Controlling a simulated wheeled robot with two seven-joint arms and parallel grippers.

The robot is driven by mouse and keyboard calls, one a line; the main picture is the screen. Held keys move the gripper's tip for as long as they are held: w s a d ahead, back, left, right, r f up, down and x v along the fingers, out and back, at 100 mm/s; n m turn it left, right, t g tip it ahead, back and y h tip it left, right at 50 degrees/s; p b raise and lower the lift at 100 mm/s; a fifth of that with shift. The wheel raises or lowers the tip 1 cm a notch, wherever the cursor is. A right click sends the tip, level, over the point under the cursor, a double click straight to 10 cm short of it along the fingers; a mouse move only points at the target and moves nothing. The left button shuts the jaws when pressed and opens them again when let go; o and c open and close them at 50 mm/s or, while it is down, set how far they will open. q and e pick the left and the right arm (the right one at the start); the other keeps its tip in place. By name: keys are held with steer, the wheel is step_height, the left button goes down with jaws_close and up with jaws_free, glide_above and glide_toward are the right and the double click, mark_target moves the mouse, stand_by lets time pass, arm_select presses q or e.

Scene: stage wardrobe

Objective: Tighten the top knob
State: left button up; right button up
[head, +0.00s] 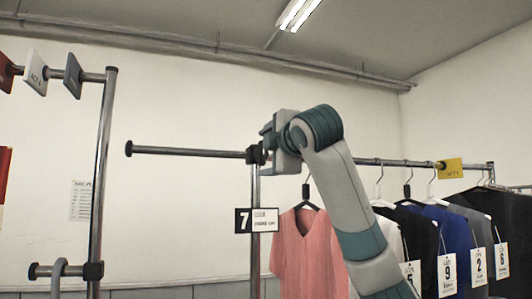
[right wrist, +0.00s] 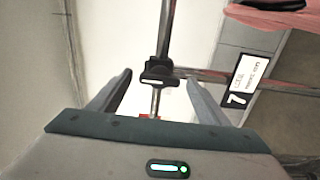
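A black clamp (head: 256,154) joins the upright post (head: 255,215) to the horizontal rail (head: 190,151). No separate knob shape is clear on it in the head view. My right gripper (head: 268,133) is just above and right of this clamp, partly hidden by its own wrist. In the right wrist view the gripper's two fingers (right wrist: 160,80) are spread. The black clamp (right wrist: 158,71) shows between and beyond them, with a short rod and a small red bit (right wrist: 150,117) below it. No contact is visible. My left gripper is out of view.
A sign marked 7 (head: 243,220) hangs on the post. A pink top (head: 300,245) and several tagged dark garments (head: 450,235) hang to the right. Another rack post (head: 101,180) with hanging tags stands at left.

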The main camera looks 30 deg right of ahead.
steer(key=shift+s+a+f+b, duration=0.1)
steer(key=shift+s+a+b, duration=0.05)
steer(key=shift+s+b, duration=0.3)
steer(key=b+v, duration=0.7)
steer(key=v, duration=0.9)
steer(key=shift+s, duration=0.3)
